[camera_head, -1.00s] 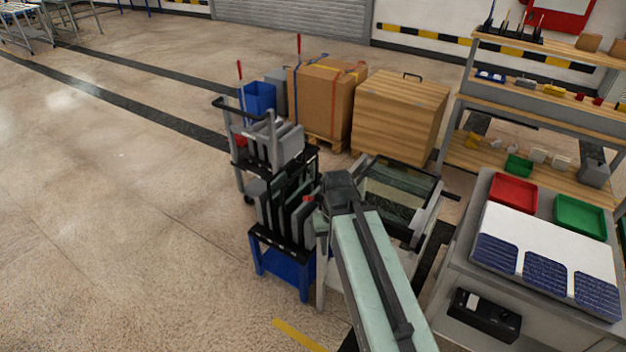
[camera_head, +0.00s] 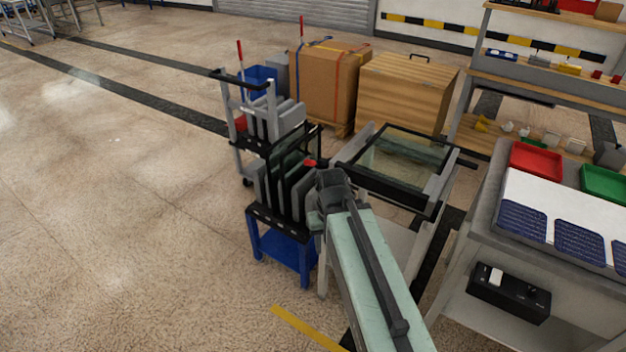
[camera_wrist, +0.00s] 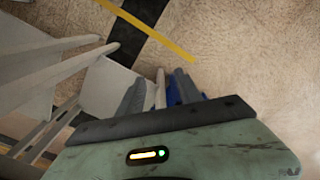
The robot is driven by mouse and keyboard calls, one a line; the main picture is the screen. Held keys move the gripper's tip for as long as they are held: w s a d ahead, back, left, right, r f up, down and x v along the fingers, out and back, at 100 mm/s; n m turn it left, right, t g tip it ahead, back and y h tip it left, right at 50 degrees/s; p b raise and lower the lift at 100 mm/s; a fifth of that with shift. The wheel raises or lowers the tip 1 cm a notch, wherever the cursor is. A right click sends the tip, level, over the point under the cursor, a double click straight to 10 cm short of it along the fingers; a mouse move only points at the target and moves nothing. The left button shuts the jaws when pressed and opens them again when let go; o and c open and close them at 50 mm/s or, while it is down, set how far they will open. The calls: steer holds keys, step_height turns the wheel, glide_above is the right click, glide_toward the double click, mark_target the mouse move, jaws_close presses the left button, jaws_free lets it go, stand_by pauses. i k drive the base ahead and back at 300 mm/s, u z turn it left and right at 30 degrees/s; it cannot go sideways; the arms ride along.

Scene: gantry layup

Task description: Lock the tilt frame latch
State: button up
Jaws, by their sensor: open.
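The tilt frame (camera_head: 438,203), a black-rimmed rectangle with a glass-like pane, sits on a pale grey stand right of my arm's end in the head view. A small red part (camera_head: 309,163) shows just left of the frame, above my arm's end; I cannot tell whether it is the latch. My gripper's fingers are hidden in the head view, behind my arm's end.
A blue-legged rack (camera_head: 283,255) with upright dark panels stands close left of my arm. A bench with a red tray (camera_head: 537,160) and blue solar cells (camera_head: 524,223) is at right. Wooden and cardboard boxes (camera_head: 400,95) stand behind. Open floor lies at left.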

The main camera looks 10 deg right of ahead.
mark_target(308, 162)
steer(key=u, duration=2.35)
steer(key=k, duration=1.2)
steer(key=z, duration=0.8)
steer(key=i, duration=1)
steer(key=u, duration=0.1)
